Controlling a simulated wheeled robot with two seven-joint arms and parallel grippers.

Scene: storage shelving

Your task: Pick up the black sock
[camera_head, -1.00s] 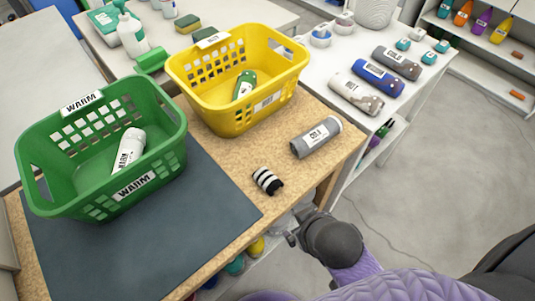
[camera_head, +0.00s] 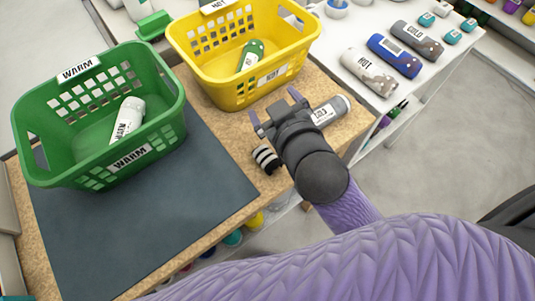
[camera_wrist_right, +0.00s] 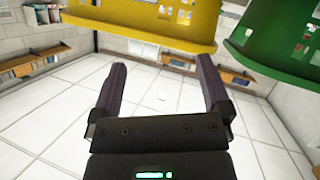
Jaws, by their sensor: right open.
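The sock does not show in that view. My left gripper is in neither current view.
A yellow basket (camera_head: 238,88) stands behind my gripper and holds a green item. A grey cylinder (camera_head: 328,110) lies right of my gripper, partly hidden. A white table (camera_head: 350,50) carries more cylinders.

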